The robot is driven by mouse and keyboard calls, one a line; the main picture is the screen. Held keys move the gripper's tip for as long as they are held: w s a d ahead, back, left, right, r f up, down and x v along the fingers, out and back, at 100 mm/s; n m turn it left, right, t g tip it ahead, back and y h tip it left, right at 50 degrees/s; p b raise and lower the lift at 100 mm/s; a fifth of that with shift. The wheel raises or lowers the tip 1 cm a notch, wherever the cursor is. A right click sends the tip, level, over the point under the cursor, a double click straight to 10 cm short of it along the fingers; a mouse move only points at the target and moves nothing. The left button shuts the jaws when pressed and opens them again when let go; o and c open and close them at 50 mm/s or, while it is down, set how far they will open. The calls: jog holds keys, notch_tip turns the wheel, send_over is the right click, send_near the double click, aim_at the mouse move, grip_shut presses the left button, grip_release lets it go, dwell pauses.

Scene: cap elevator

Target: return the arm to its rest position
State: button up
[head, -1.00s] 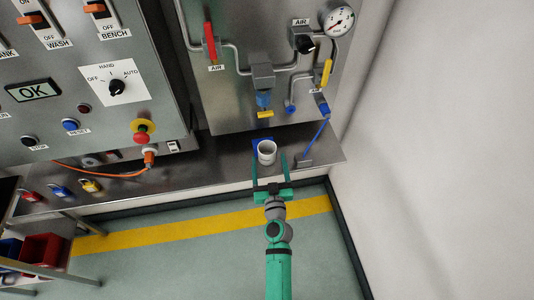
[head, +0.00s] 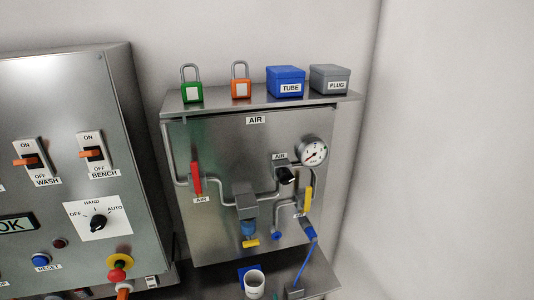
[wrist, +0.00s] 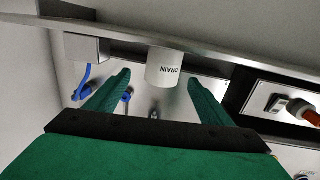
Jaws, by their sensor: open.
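My gripper (wrist: 158,80) shows in the wrist view, with its two green fingers spread apart. A white cup marked DRAIN (wrist: 164,68) appears between and beyond the fingertips; I see no finger closed on it. The cup also shows at the bottom of the head view (head: 254,285), standing by a blue patch on the steel ledge.
The air panel (head: 220,140) with its pipes, valves and gauge rises above the ledge (head: 318,280). Padlocks, a blue TUBE box (head: 286,80) and a grey PLUG box (head: 330,78) stand on top. A control cabinet (head: 75,100) is at left, a bare wall (head: 450,150) at right.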

jog(key=s+d+f+g+h, duration=0.1)
jog(key=s+d, duration=0.2)
jog(key=s, duration=0.8)
jog(key=s+d+f+h, duration=0.1)
jog(key=s+d+h, duration=0.15)
jog(key=s, duration=0.85)
jog(key=s+a+r+m, duration=0.1)
jog(key=s+r, duration=0.4)
jog(key=s, duration=0.3)
jog(key=s+a+r+m+g, duration=0.1)
jog(key=s+r, duration=0.4)
jog(key=s, duration=0.3)
jog(key=shift+s+a, duration=0.25)
jog(key=shift+a, duration=0.15)
jog(key=shift+w, duration=0.1)
grip_shut()
